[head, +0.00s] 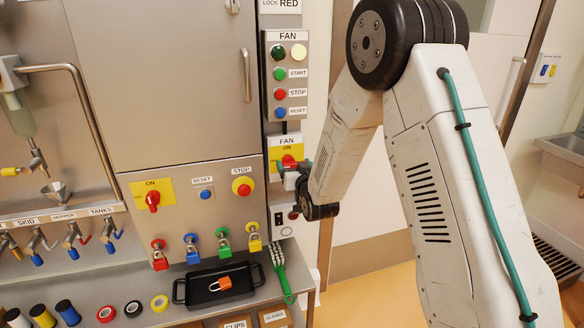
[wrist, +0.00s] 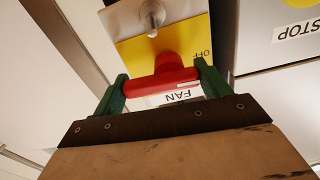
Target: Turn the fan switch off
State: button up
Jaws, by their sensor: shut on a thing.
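The fan switch is a red handle (wrist: 162,82) on a yellow plate (wrist: 150,50), seen close in the wrist view. My gripper (wrist: 161,74) has its two green fingers at the two ends of the red handle, shut on it. The handle's bar runs nearly level across the wrist picture. An upside-down FAN label (wrist: 177,97) shows between the fingers, and OFF is printed at the plate's right edge. In the head view the red fan switch (head: 289,161) sits below the FAN and ON lettering. My gripper (head: 293,177) is at it from the right and partly hides it.
Above the switch is a FAN button box (head: 289,80) with START, STOP and RESET. To the left is a main panel with a red ON switch (head: 152,198) and red STOP button (head: 242,186). Several padlocks hang below, above a black tray (head: 180,292).

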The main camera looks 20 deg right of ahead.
jog(key=shift+n, duration=0.6)
jog(key=o, duration=1)
jog(key=shift+s, duration=0.1)
jog(key=s, duration=0.7)
jog(key=shift+s, duration=0.3)
